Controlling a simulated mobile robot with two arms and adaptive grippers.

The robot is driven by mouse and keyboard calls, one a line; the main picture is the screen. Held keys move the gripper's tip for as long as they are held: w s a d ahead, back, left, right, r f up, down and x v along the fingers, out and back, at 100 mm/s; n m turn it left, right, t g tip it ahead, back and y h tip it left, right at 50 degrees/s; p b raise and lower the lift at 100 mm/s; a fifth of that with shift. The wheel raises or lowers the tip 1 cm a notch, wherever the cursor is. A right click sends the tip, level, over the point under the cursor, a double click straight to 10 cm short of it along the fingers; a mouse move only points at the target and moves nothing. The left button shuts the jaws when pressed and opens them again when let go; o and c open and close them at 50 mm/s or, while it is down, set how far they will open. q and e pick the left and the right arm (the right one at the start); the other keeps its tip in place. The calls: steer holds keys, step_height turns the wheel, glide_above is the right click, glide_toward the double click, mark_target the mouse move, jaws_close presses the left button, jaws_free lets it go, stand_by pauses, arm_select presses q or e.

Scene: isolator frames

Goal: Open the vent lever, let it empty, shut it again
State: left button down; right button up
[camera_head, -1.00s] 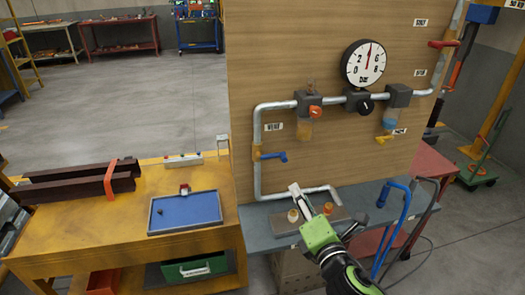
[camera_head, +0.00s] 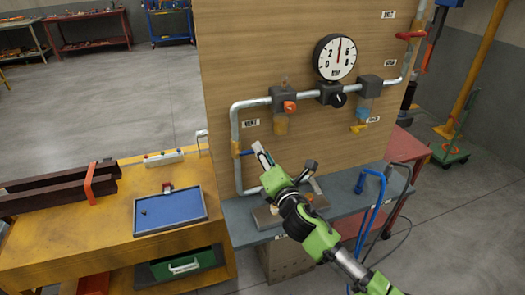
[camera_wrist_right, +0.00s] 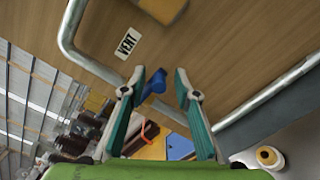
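The vent lever is a blue handle (camera_head: 245,153) on the vertical pipe at the left of the wooden panel, below the VENT label (camera_head: 251,123). It sticks out sideways, its right end partly hidden by my right gripper (camera_head: 262,152). In the right wrist view, the blue lever (camera_wrist_right: 154,84) shows between the two spread fingers of my right gripper (camera_wrist_right: 158,82), closer to the left finger. The gripper is open; I cannot tell whether it touches the lever. The gauge (camera_head: 335,57) needle points nearly straight up. My left gripper is not in view.
A regulator with an orange knob (camera_head: 290,106) and another with a yellow lever (camera_head: 358,128) hang on the upper pipe. A blue tray (camera_head: 170,212) lies on the yellow bench at the left. A grey shelf (camera_head: 345,187) runs below the panel.

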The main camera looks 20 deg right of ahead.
steer(key=shift+w+a, duration=0.1)
steer(key=shift+w, duration=0.35)
